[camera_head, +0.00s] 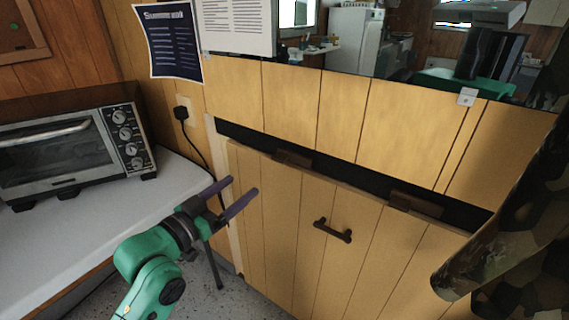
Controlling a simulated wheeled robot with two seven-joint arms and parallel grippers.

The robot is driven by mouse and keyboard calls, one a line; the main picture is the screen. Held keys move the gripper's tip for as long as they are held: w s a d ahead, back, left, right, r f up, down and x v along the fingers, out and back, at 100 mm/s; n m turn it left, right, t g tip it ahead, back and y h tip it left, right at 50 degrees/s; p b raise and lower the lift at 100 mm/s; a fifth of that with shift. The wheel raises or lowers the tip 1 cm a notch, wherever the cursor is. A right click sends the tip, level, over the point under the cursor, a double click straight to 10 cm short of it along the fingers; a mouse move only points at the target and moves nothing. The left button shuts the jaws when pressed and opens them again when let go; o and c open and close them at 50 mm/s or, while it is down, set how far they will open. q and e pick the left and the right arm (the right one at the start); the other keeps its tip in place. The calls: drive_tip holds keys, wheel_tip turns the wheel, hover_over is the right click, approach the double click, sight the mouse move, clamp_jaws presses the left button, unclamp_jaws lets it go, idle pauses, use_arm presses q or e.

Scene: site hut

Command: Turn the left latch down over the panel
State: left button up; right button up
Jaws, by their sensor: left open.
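The wooden panel (375,240) has vertical boards and a dark handle (333,230), and stands below a long black gap. The left latch (291,158) is a small dark brown block at the panel's top edge. It appears to lie lengthwise along that edge. A similar right latch (415,205) sits farther right along the same edge. My left gripper (243,186) is open, with its two purple-grey fingers apart and nothing between them. In the picture it is left of and slightly below the left latch, apart from it. My right gripper is out of view.
A toaster oven (70,150) stands on a white counter (110,225) at the left. A black plug (181,113) and cord hang on the wall beside the panel. Camouflage-patterned material (520,225) covers the right side near the panel. Speckled floor shows below my left arm.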

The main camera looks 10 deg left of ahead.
sight(277, 160)
use_arm(q)
drive_tip(key=x, duration=1.3)
drive_tip(key=shift+d+r, duration=0.15)
drive_tip(key=shift+r, duration=0.15)
drive_tip(key=shift+w+d+f, duration=0.1)
drive_tip(key=shift+w+d, duration=0.05)
drive_tip(key=shift+w, duration=0.35)
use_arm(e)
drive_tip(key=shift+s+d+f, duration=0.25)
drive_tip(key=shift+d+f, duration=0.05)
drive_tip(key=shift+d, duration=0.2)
use_arm(q)
clamp_jaws()
